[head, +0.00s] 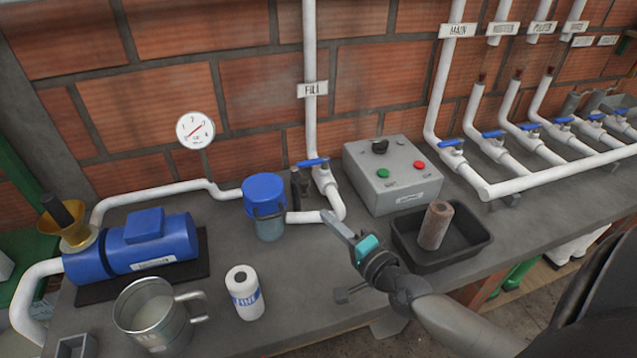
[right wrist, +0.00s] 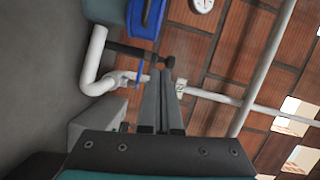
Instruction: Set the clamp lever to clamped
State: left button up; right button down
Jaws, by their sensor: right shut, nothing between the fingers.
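A dark upright lever (head: 296,185), which looks like the clamp lever, stands just right of the blue-capped filter housing (head: 265,194). In the right wrist view a black bar with a knob at its end (right wrist: 169,62) runs out beside the blue cap (right wrist: 147,18); it seems to be the same lever. My right gripper (head: 328,216) is shut and empty, in front of the lever and to its right in the head view. In the right wrist view its fingertips (right wrist: 161,73) lie close to the knob; I cannot tell whether they touch. My left gripper is not in view.
The FILL pipe with its blue-handled valve (head: 313,163) is close behind my gripper. A grey control box (head: 393,178) and a black tray (head: 460,258) holding a brown cylinder (head: 435,226) stand to the right.

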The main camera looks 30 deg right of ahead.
jog(key=d+r+m+h, duration=0.2)
jog(key=d+m+h, duration=0.15)
jog(key=d, duration=0.25)
jog(key=w+a, duration=0.3)
jog(key=w, duration=0.6)
jog(key=shift+w+f+t+p, duration=0.25)
jog(key=shift+t+p, duration=0.1)
jog(key=shift+t, duration=0.05)
jog(key=shift+y, duration=0.25)
jog(key=shift+m, duration=0.25)
